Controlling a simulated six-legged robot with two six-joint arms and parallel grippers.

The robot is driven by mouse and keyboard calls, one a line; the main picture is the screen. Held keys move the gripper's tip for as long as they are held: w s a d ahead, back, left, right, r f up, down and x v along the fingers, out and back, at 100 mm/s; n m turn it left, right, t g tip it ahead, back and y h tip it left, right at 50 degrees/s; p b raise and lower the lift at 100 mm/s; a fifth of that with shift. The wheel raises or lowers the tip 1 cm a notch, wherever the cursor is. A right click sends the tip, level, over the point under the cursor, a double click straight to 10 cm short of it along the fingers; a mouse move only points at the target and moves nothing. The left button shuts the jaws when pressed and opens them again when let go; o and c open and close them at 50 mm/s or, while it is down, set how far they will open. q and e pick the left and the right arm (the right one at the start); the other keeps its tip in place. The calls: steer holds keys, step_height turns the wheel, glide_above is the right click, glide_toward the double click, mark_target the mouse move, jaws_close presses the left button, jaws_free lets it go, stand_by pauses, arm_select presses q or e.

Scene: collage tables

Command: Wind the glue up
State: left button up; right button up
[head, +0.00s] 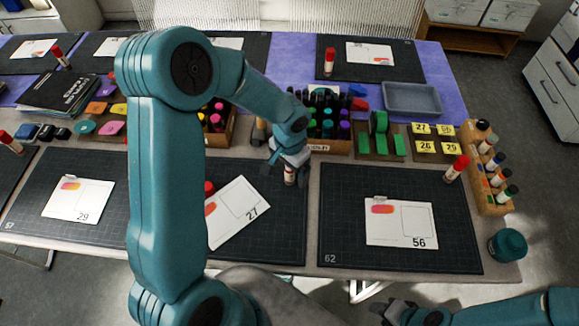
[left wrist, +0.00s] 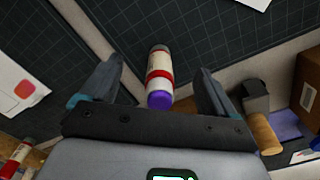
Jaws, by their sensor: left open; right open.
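A glue stick (left wrist: 160,62) with a white body, a red band and a purple end lies in view between the spread fingers of my left gripper (left wrist: 158,82) in the left wrist view. In the head view the glue stick (head: 290,176) stands at the back edge of the middle mat, partly hidden by my left gripper (head: 287,172). The gripper is open around or just above it; contact cannot be told. A red cap-like piece (head: 209,187) shows beside my arm, mostly hidden. My right gripper (head: 396,311) is open and empty at the bottom, off the table.
Card 27 (head: 238,212) lies tilted on the middle mat, partly behind my left arm. Card 56 (head: 401,222) lies on the right mat (head: 340,245). A wooden marker rack (head: 484,190) and teal jar (head: 507,245) are at right.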

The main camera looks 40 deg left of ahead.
arm_select(q)
steer(key=shift+r, duration=0.1)
stand_by(0.3)
steer(key=shift+r+p, duration=2.6)
steer(key=shift+r, duration=1.1)
steer(key=shift+s, duration=0.1)
